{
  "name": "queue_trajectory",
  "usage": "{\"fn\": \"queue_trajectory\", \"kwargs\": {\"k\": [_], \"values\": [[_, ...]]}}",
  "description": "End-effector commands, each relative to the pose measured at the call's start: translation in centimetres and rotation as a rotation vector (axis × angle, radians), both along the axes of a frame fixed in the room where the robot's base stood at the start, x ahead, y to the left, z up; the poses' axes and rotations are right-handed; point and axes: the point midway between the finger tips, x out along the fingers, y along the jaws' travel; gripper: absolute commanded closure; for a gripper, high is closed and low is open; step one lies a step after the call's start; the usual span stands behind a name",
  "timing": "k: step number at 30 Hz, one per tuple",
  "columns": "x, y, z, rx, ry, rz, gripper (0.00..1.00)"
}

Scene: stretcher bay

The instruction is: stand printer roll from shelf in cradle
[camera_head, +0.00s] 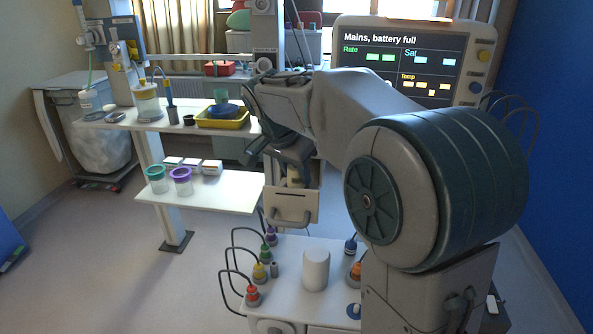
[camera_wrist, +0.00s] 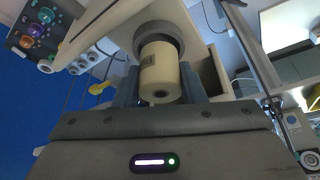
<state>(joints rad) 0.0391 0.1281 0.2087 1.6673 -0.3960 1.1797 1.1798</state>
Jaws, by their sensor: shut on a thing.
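My gripper (camera_head: 292,172) is shut on a cream printer roll (camera_wrist: 160,75). In the wrist view the roll sits between the two blue-grey fingers (camera_wrist: 161,88), with a dark core hole in its near end and a small printed label on its side. A grey round collar (camera_wrist: 160,32) shows at the roll's far end; I cannot tell whether the roll is inside it or only in front of it. In the head view my arm and fingers hide most of the roll. I cannot make out the cradle for certain.
A cream box with a handle (camera_head: 291,206) is just below my gripper. A trolley top (camera_head: 290,290) bears a white cylinder (camera_head: 316,270) and several coloured plugs with cables. A monitor (camera_head: 415,62) stands behind my arm. A white shelf (camera_head: 225,190) at the left holds two lidded jars and small boxes.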

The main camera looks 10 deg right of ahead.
Motion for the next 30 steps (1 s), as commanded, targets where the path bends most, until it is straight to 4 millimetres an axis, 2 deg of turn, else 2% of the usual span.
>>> {"fn": "queue_trajectory", "kwargs": {"k": [17, 30], "values": [[0.00, 0.01, -0.03, 0.000, 0.000, 0.000, 0.86], [0.00, 0.02, -0.94, 0.000, 0.000, 0.000, 0.86]]}}
